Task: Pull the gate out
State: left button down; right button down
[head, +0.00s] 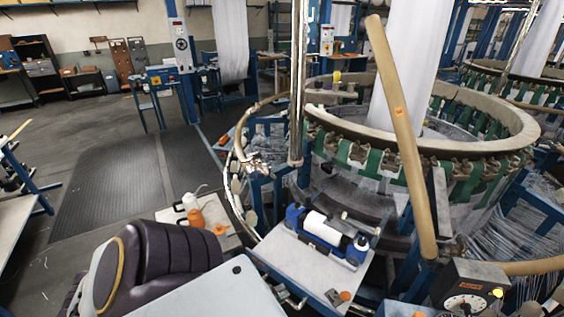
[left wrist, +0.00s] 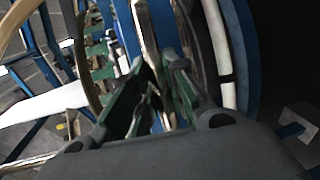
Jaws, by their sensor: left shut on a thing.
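A long, slightly curved tan bar (head: 403,140), which looks like the gate, stands steeply tilted in front of the circular loom (head: 505,142) in the head view. An orange piece sits on the bar, and its lower end is by the blue frame. My left gripper (left wrist: 155,70) shows in the left wrist view, its two greenish fingers closed around a narrow part that appears to belong to the gate. The exact contact is hard to make out. I cannot pick out the left fingertips in the head view. My right gripper is not visible.
A tan rail (head: 519,266) curves along the loom's right front. A chrome post (head: 298,75) stands left of the loom. A small white table (head: 290,262) with a roll stands in front, and a control box (head: 470,290) is at lower right. The floor mat (head: 130,180) at left is mostly clear.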

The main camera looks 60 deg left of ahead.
pick_arm(q)
jog(key=shift+s+d+f, duration=0.1)
jog(key=shift+s+d, duration=0.05)
jog(key=shift+s, duration=0.05)
jog(key=c, duration=1.4)
grip_release()
jog(key=shift+s, duration=0.15)
jog(key=shift+s+a+r, duration=0.2)
jog(key=shift+s+r, duration=0.2)
jog(key=shift+s, duration=1.55)
jog(key=shift+s+a+r, duration=0.25)
jog(key=shift+s+r, duration=0.1)
jog(key=shift+s, duration=1.6)
jog(key=shift+s+a+r, duration=0.2)
jog(key=shift+s+r, duration=0.2)
jog(key=shift+s, duration=1.55)
